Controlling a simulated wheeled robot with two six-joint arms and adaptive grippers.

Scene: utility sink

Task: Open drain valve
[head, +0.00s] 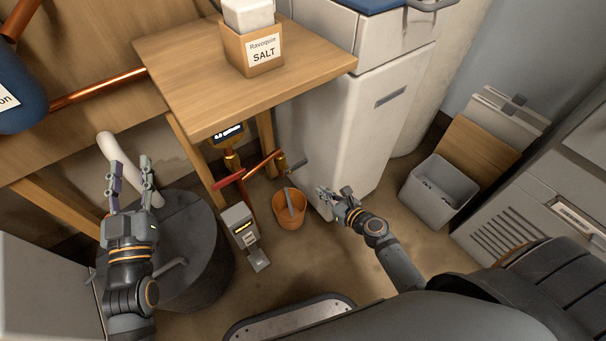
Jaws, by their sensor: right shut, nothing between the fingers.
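Under the wooden table, copper pipework (259,166) carries a red handle (228,180) on its left side and a grey lever (297,166) on its right side. I cannot tell which of the two is the drain valve's handle. A small terracotta-coloured bucket (288,217) stands on the floor below, with a grey stick-like piece rising from it. My right gripper (332,194) is shut and empty, to the right of the bucket and apart from the pipework.
The wooden table (190,75) holds a salt box (262,52) and overhangs the pipework. A meter display (228,134) hangs beneath it. A grey device (240,228) stands left of the bucket. A white cabinet (345,120) and grey bin (437,192) stand right. A dark tank (195,255) is left.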

